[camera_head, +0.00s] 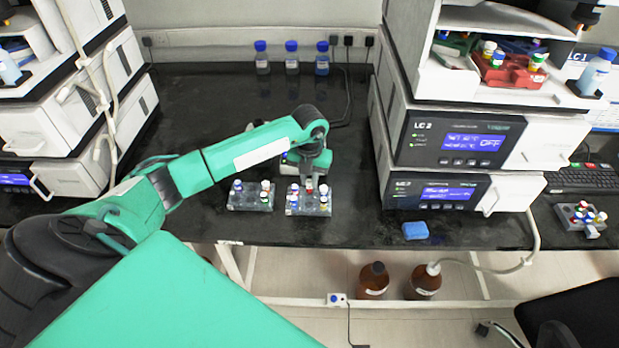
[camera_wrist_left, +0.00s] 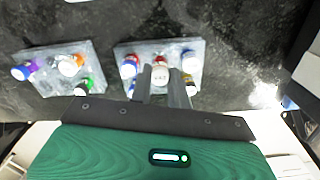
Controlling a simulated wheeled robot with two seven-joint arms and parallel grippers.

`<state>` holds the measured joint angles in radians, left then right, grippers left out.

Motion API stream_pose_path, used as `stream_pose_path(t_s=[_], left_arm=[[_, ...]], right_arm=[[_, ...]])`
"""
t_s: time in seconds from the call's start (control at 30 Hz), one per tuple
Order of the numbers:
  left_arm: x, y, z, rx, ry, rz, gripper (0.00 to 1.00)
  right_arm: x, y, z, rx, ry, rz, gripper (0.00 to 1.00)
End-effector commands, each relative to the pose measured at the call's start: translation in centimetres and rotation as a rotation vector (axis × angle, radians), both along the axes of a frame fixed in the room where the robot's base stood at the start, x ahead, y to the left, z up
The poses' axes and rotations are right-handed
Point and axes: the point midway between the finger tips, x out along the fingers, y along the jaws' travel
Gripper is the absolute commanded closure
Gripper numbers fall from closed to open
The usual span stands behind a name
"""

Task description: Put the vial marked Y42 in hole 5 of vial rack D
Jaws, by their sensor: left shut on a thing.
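My left gripper (camera_head: 308,184) is over the right-hand of two small grey vial racks on the black bench. In the left wrist view its fingers (camera_wrist_left: 163,90) are shut on a red-capped vial (camera_wrist_left: 160,72) with a white label. The writing on it is too small to read. The right-hand rack (camera_head: 325,212) holds several other vials around it; this rack (camera_wrist_left: 190,47) also shows in the wrist view. The left-hand rack (camera_head: 236,207) holds several vials. Rack letters and hole numbers cannot be read, and I cannot tell whether the held vial is clear of its rack.
Three blue-capped bottles (camera_head: 292,58) stand at the back of the bench. The LC instruments (camera_head: 460,140) stand to the right, with a blue sponge (camera_head: 415,231) by the front edge. Another rack (camera_head: 581,217) is at far right. Bench behind the two racks is mostly clear.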

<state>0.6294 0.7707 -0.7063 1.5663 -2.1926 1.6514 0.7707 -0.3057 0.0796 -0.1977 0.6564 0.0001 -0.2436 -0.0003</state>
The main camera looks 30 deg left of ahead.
Motion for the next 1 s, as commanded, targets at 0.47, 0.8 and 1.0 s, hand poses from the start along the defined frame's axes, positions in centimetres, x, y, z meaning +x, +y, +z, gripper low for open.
stream_pose_path(t_s=[0.47, 0.8, 1.0], left_arm=[[0.01, 0.03, -0.61, 0.000, 0.000, 0.000, 1.00], [0.01, 0.03, -0.78, -0.001, 0.000, 0.001, 1.00], [0.01, 0.03, -0.80, 0.000, 0.000, 0.000, 1.00]], right_arm=[[-0.02, -0.37, -0.50, -0.004, 0.000, 0.002, 0.64], [-0.02, -0.35, -0.61, -0.003, 0.000, 0.002, 0.64], [-0.13, -0.16, -0.62, -0.002, 0.003, 0.001, 0.64]])
